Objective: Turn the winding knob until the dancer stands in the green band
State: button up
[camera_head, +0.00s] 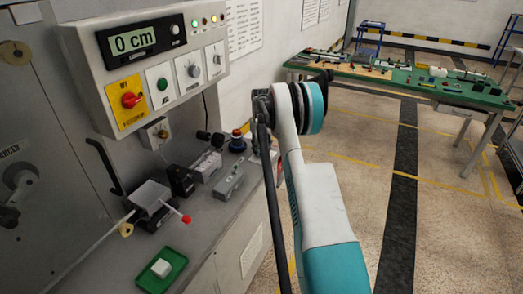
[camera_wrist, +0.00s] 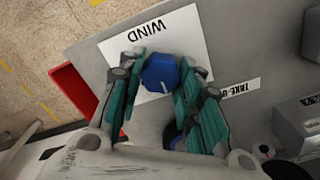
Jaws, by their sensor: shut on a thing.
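In the wrist view, the blue winding knob (camera_wrist: 160,74) with a white pointer line sits by a white label reading WIND. My gripper (camera_wrist: 162,66) is shut on the knob, with one green-padded finger on each side. In the head view, my arm hides the knob and the fingers. I see no green band in either view, and cannot tell where the dancer stands.
The control box (camera_head: 150,70) shows "0 cm" above a red switch on a yellow plate. The bench holds a green tray (camera_head: 166,268) with a white block, a red-tipped rod (camera_head: 178,212) and small grey devices. A green-topped table (camera_head: 420,85) stands beyond open floor.

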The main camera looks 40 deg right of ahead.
jog(key=m, duration=0.8)
jog(key=shift+d, duration=0.1)
jog(key=m, duration=0.4)
jog(key=shift+s, duration=0.1)
jog(key=shift+m, duration=1.8)
jog(key=o, duration=1.1)
jog(key=shift+c, duration=0.2)
